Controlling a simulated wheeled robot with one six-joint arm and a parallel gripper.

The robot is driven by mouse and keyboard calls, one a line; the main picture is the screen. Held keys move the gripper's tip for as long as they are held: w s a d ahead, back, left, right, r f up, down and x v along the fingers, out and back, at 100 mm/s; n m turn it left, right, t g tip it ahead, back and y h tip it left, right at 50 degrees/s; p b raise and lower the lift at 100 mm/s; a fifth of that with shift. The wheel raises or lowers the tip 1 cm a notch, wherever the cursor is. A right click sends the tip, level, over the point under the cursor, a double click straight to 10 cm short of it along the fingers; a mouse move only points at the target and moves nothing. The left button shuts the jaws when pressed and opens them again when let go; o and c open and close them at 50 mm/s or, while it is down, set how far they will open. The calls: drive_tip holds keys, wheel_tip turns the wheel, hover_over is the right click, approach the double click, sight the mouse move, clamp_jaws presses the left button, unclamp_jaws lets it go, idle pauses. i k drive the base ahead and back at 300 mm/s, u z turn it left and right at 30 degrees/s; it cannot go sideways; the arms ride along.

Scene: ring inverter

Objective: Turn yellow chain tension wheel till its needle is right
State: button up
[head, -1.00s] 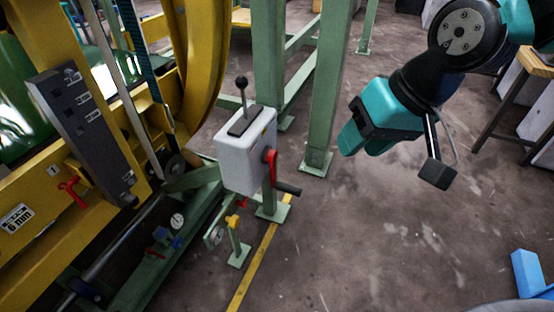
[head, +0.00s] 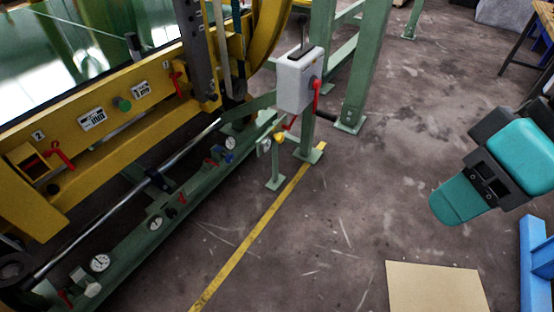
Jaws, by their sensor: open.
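A small yellow knob (head: 280,137), which looks like the yellow wheel, sits on a short green post (head: 275,170) below the grey lever box. A small round gauge (head: 266,145) is beside it, too small for me to read its needle. My gripper (head: 456,206) is at the right, a teal and black unit over the bare floor. It is well apart from the knob and holds nothing that I can see. Its jaws are seen from above, partly hidden by its own body.
The grey box (head: 300,80) has a red lever (head: 316,95) and a dark handle sticking out. A green rail (head: 130,240) with several gauges and coloured knobs runs along the yellow machine (head: 110,120). A tan board (head: 435,288) and blue frame (head: 535,262) lie right. The middle floor is clear.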

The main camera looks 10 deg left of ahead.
sight(279, 137)
drive_tip(key=z, duration=0.85)
drive_tip(key=i, duration=1.65)
drive_tip(key=u, duration=1.05)
drive_tip(key=i, duration=0.45)
drive_tip(key=u, duration=0.4)
